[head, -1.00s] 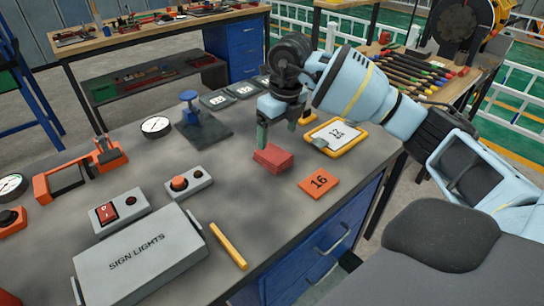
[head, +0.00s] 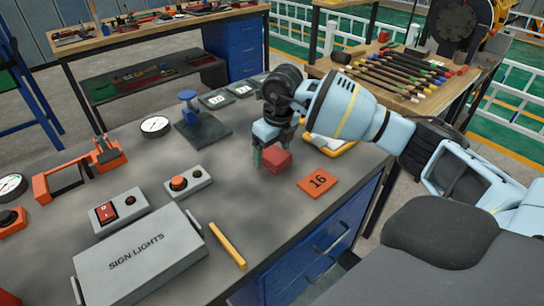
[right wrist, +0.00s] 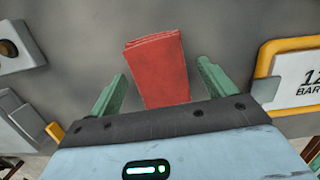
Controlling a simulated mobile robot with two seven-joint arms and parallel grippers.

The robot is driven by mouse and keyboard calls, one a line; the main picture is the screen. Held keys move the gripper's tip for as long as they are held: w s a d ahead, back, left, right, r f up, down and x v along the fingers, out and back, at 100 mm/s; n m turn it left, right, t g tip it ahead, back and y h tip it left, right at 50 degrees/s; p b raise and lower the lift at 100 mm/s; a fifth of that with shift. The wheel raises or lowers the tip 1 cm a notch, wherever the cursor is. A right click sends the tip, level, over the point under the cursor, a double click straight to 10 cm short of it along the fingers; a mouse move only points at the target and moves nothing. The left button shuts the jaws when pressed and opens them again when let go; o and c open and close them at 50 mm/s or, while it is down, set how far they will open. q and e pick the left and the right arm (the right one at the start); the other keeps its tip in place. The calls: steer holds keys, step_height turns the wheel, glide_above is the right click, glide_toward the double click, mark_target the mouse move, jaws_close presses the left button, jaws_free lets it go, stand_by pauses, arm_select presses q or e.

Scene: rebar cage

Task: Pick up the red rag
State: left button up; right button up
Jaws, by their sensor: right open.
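The red rag (head: 279,160) lies folded on the grey workbench, left of the yellow-framed sign and behind the orange plate numbered 16. In the right wrist view the rag (right wrist: 156,70) shows between the two green fingers. My right gripper (head: 272,155) is open and low over the rag, with a finger seen at the rag's left side in the head view. In the right wrist view the gripper (right wrist: 158,88) has a gap on both sides of the rag. The far finger is hidden in the head view. My left gripper is not in view.
An orange plate marked 16 (head: 318,180) lies in front of the rag. A yellow bar (head: 228,245) and the SIGN LIGHTS box (head: 140,258) are at front left. The bench between is clear.

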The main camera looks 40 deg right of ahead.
mark_target(271, 153)
steer(key=shift+f, duration=0.25)
stand_by(0.5)
steer(key=c, duration=1.1)
steer(key=shift+r, duration=0.5)
steer(key=r, duration=0.3)
steer(key=shift+s+a, duration=0.15)
steer(key=shift+s, duration=0.05)
steer(key=s+a, duration=0.3)
steer(key=s, duration=0.1)
steer(key=s+a+r, duration=0.1)
steer(key=s+a, duration=0.2)
steer(key=s, duration=0.1)
steer(key=s+a, duration=0.3)
steer(key=a, duration=0.1)
steer(key=shift+s+r+b, duration=0.25)
steer(key=shift+s+b, duration=0.15)
